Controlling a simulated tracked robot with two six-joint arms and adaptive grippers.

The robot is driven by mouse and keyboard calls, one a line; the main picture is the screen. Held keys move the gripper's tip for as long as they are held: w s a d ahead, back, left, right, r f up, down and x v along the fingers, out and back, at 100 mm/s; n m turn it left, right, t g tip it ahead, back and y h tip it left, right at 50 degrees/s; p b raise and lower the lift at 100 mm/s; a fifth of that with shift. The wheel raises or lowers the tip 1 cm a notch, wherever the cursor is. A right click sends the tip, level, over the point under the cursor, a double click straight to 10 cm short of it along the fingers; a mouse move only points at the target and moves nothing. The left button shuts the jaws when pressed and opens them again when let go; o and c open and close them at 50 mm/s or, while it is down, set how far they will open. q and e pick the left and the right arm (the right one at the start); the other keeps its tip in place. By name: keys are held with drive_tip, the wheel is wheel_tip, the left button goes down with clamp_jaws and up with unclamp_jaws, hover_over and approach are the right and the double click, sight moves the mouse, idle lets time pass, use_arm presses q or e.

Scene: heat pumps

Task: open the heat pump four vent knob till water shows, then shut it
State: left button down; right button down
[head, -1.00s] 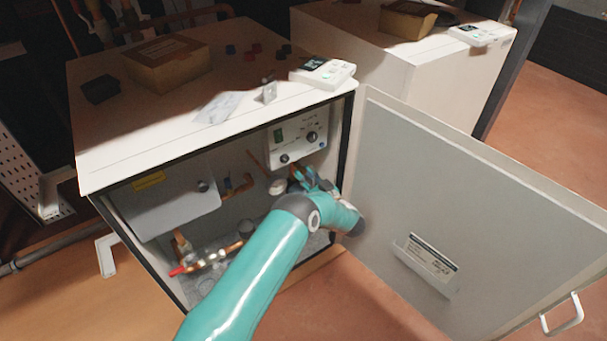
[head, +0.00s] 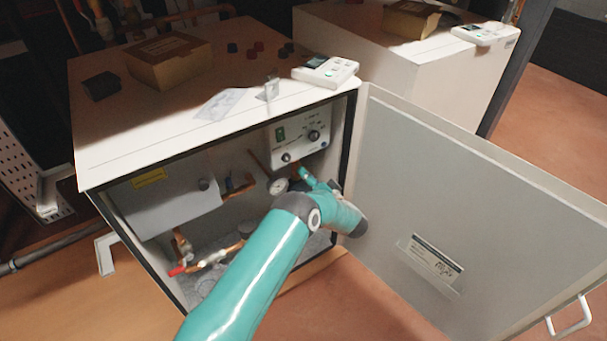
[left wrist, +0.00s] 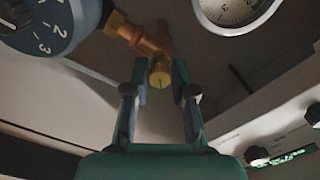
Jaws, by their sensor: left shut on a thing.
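The vent knob (left wrist: 159,76) is a small brass piece on a copper and brass fitting (left wrist: 148,38) in the left wrist view. My left gripper (left wrist: 160,82) is shut on it, one finger on each side. In the head view my left gripper (head: 308,178) reaches into the open heat pump cabinet (head: 215,128), below the control panel (head: 300,138). The knob is hidden there behind my gripper. I see no water at the knob. My right gripper is not in view.
A round gauge (left wrist: 228,10) and a blue numbered dial (left wrist: 45,22) flank the fitting. The open cabinet door (head: 460,210) stands to the right of my arm. A red-handled valve (head: 180,269) sits low left inside. A cardboard box (head: 168,62) lies on top.

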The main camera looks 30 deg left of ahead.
use_arm(q)
drive_tip(key=m, duration=1.2)
drive_tip(key=shift+w+d, duration=0.25)
drive_tip(key=shift+d, duration=0.15)
drive_tip(key=shift+m, duration=0.3)
drive_tip(key=c, duration=0.9)
unclamp_jaws()
drive_tip(key=shift+c, duration=0.2)
drive_tip(key=shift+a, duration=0.15)
drive_tip(key=shift+s, duration=0.1)
